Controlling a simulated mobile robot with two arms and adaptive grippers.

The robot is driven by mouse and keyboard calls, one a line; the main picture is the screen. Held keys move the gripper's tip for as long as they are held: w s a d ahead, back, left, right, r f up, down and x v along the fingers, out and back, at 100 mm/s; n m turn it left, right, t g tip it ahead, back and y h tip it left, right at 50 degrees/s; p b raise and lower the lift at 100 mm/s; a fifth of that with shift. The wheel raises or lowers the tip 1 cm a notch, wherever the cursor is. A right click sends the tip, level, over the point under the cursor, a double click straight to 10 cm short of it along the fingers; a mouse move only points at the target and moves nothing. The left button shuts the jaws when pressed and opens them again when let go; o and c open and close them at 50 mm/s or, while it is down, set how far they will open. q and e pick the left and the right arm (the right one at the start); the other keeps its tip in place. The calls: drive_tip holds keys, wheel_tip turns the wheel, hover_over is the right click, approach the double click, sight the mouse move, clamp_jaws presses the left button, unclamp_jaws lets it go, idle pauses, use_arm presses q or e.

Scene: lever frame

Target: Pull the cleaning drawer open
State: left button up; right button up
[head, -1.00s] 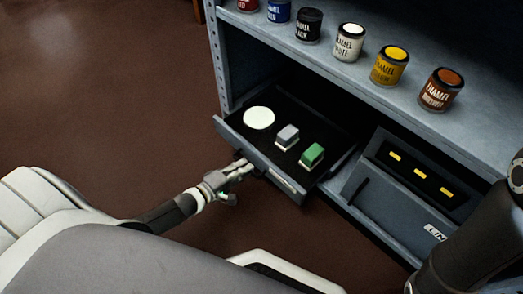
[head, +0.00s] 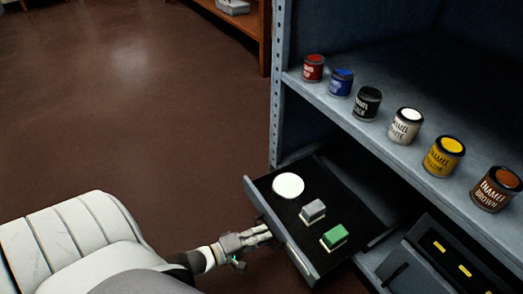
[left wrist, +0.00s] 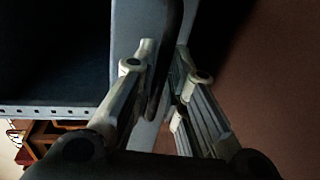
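The cleaning drawer (head: 289,243) is pulled out of the lower part of the grey cabinet. Its dark floor carries a white round disc (head: 288,185), a grey block (head: 313,210) and a green block (head: 334,236). My left gripper (head: 262,232) is at the outer face of the drawer front. In the left wrist view, the dark handle bar (left wrist: 172,30) passes between the fingers of my left gripper (left wrist: 164,50), which are drawn in around it. Finger contact is partly in shadow. My right gripper is not in view.
A second drawer or bin (head: 408,270) with yellow marks sits to the right, cut off by the edge. Several paint cans, including a white one (head: 405,126), stand on the shelf (head: 345,125) above. Brown floor (head: 150,130) is clear at left; a wooden rack (head: 250,30) stands behind.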

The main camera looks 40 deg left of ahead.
use_arm(q)
drive_tip(key=shift+o, duration=1.4)
drive_tip(key=v, duration=1.2)
